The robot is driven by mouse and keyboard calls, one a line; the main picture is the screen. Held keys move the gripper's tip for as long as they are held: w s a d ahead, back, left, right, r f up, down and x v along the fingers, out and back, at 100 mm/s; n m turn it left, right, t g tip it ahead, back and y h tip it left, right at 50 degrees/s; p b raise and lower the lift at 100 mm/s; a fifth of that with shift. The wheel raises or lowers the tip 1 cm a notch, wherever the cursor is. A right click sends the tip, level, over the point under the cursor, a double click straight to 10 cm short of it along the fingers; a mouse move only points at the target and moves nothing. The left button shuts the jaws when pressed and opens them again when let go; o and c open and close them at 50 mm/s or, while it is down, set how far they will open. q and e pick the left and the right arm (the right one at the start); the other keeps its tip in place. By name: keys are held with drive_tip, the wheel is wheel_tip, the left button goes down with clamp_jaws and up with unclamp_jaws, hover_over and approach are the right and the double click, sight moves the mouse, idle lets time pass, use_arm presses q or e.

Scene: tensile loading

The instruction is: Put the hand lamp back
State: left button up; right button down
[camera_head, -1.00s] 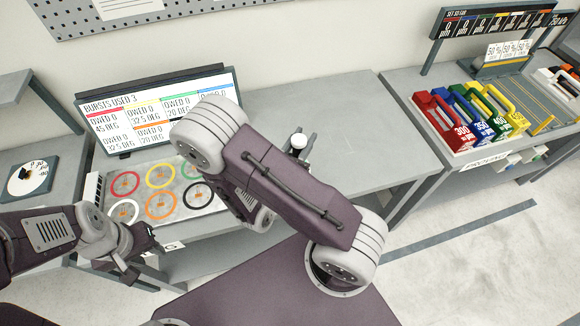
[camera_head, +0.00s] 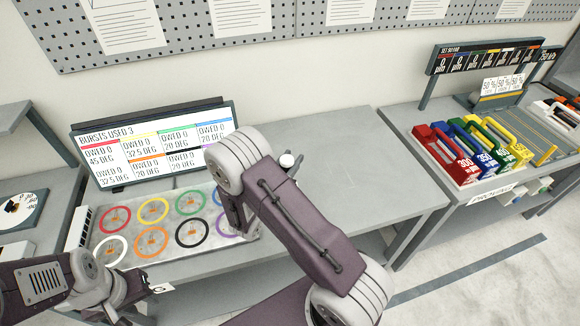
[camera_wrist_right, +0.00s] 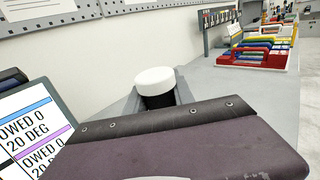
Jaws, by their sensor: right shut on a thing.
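The hand lamp appears as a white round cap (camera_head: 287,160) just behind my right forearm in the head view. In the right wrist view its white head (camera_wrist_right: 155,80) and short dark body stand between the fingers of my right gripper (camera_wrist_right: 157,100). That gripper is shut on it, above the bare grey bench. The lamp's lower part is hidden by my wrist. My left gripper (camera_head: 130,297) is at the lower left, in front of the ring board; its fingers are too unclear to judge.
A grey board (camera_head: 172,228) with several coloured rings lies before a screen (camera_head: 152,142). The bench top (camera_head: 370,165) to the right is clear. Beyond a gap, another table holds coloured handled weights (camera_head: 448,158). A pegboard (camera_head: 300,25) with papers spans the wall.

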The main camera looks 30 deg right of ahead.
drive_tip(key=shift+w+d+f, duration=0.15)
drive_tip(key=shift+w+f, duration=0.25)
drive_tip(key=shift+w, duration=0.3)
wheel_tip(320, 180, down, 3)
drive_tip(key=shift+s+f+p, duration=0.1)
drive_tip(key=shift+f+p, duration=0.05)
drive_tip(key=shift+p, duration=0.15)
drive_tip(key=shift+f, duration=0.35)
drive_tip(key=shift+f, duration=0.15)
drive_tip(key=c, duration=1.1)
unclamp_jaws()
